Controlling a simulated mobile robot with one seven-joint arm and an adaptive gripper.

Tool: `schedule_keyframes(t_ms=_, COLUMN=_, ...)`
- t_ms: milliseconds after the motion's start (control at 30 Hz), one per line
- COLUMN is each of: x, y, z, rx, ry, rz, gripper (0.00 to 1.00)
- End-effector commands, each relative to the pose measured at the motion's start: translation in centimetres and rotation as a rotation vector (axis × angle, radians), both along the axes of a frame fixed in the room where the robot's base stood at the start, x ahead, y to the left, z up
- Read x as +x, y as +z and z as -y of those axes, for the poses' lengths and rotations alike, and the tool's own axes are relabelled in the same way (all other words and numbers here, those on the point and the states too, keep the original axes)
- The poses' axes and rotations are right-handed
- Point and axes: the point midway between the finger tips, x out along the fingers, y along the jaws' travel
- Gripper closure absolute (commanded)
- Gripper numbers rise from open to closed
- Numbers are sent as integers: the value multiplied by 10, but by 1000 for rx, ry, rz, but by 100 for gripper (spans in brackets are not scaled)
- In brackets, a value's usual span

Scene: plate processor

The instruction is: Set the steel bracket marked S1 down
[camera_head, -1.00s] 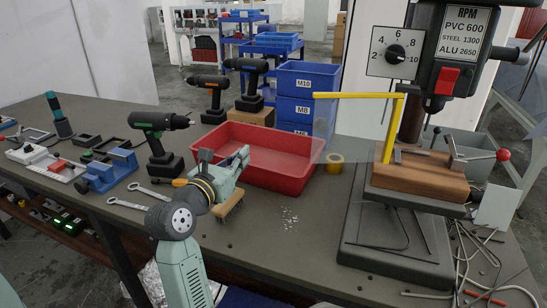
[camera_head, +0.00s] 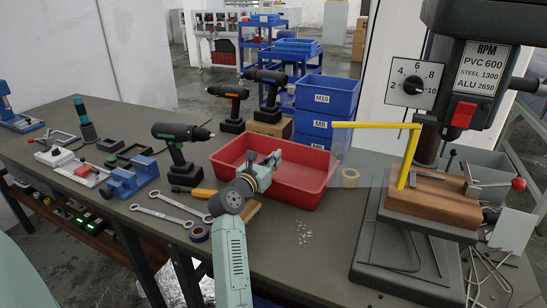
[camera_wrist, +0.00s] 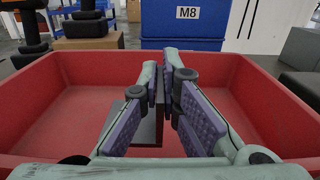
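My gripper (camera_head: 270,160) is over the red bin (camera_head: 318,200) in the head view. In the wrist view its two purple-padded fingers (camera_wrist: 162,85) are close together, with a grey metal bracket (camera_wrist: 148,132) between and beside them. The fingers appear shut on its thin upright plate. The bracket's lower part shows low between the fingers, against the bin's red inside. Its S1 mark cannot be read, and the left finger hides part of it. I cannot tell whether the bracket touches the bin floor. The bin floor seen around it looks empty.
Blue bins (camera_head: 325,95) stand behind the red bin. A drill press (camera_head: 430,200) with a yellow bar is at the right. A green-marked drill (camera_head: 180,150), wrenches (camera_head: 165,215) and a blue vise (camera_head: 130,178) lie left.

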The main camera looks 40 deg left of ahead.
Motion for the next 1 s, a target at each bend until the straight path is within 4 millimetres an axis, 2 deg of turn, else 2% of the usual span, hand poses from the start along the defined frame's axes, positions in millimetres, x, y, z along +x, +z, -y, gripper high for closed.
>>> schedule_keyframes(t_ms=267, x=0, y=-1, z=0, rx=3, ry=0, rz=4, gripper=100)
schedule_keyframes(t_ms=767, x=-1, y=-14, z=0, rx=1, ry=-1, rz=1, gripper=100)
schedule_keyframes(t_ms=800, x=0, y=-15, z=0, rx=0, ry=-1, rz=-1, gripper=94)
schedule_keyframes(t_ms=1000, x=0, y=-17, z=1, rx=-1, ry=-2, rz=-3, gripper=81)
